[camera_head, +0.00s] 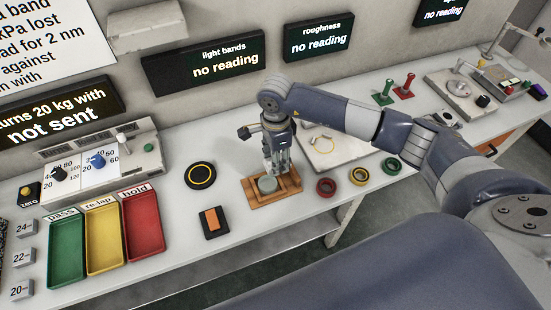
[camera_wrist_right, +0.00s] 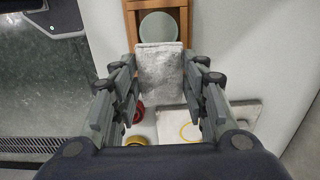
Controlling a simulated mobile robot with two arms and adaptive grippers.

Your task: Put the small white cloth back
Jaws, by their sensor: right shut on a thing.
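The small white cloth (camera_wrist_right: 160,75) is a pale, speckled, roughly rectangular piece between the fingers of my right gripper (camera_wrist_right: 160,82) in the right wrist view. My right gripper (camera_head: 275,168) is shut on it and points down over the wooden tray (camera_head: 288,196). A grey-green round disc (camera_head: 267,184) lies in the tray, just below the fingers. In the right wrist view the disc (camera_wrist_right: 158,27) and the tray (camera_wrist_right: 131,28) show just beyond the cloth's edge. The cloth is hard to make out in the head view. My left gripper is not in view.
Red (camera_head: 326,187), yellow (camera_head: 359,176) and green (camera_head: 391,166) rings lie right of the tray. A pale plate (camera_head: 345,150) is behind them. A black pad with an orange block (camera_head: 212,220) and a black disc (camera_head: 200,176) are left. Green, yellow and red bins (camera_head: 143,226) stand further left.

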